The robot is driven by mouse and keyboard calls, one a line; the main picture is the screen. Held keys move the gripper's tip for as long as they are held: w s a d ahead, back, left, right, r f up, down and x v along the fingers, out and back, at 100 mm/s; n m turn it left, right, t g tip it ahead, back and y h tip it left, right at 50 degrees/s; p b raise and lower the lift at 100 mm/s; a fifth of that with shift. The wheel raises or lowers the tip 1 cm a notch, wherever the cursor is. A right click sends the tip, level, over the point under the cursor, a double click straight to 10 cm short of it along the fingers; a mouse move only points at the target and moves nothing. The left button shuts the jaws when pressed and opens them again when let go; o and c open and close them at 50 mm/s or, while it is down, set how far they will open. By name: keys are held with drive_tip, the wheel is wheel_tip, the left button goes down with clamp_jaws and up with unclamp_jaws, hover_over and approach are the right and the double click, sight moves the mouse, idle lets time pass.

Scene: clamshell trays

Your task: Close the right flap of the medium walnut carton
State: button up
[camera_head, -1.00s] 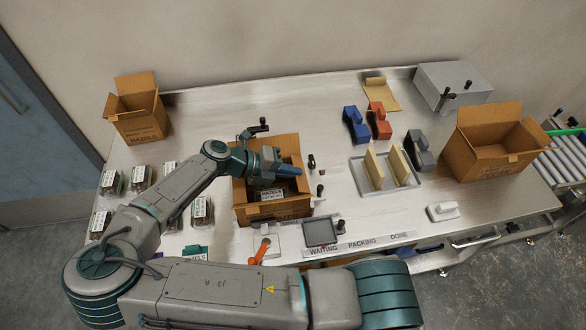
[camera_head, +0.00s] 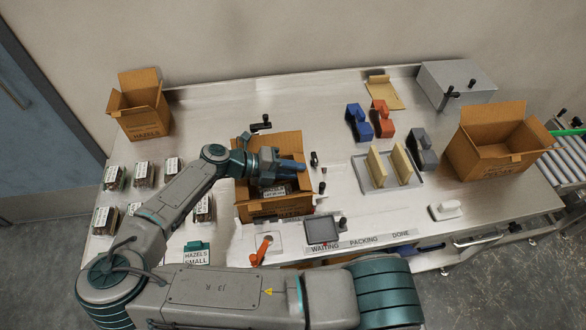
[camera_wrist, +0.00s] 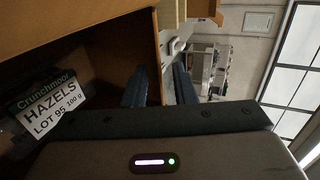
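An open brown carton (camera_head: 262,210) stands at the middle left of the table in the head view, with a hazels pack (camera_wrist: 47,107) inside; its own label is not readable, so I cannot tell if it is the walnut carton. My gripper (camera_head: 293,166) is over its right side. In the wrist view, my gripper (camera_wrist: 160,85) has two dark fingers apart, one on each side of the brown cardboard edge (camera_wrist: 156,45). Contact with the cardboard cannot be made out. My arm hides part of the carton and its flaps.
A hazels carton (camera_head: 140,118) stands at the far left and another open carton (camera_head: 482,160) at the right. A grey tray (camera_head: 378,186) holds two upright tan boards. Several packs lie left of my arm. A small dark tray (camera_head: 322,230) is in front.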

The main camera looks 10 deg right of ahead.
drive_tip(key=shift+a+r, duration=0.1)
drive_tip(key=shift+a, duration=0.4)
drive_tip(key=b+v, duration=0.2)
drive_tip(key=v, duration=1.1)
drive_tip(key=shift+d+r+b, duration=0.1)
drive_tip(key=shift+d+b, duration=0.05)
drive_tip(key=shift+b, duration=0.25)
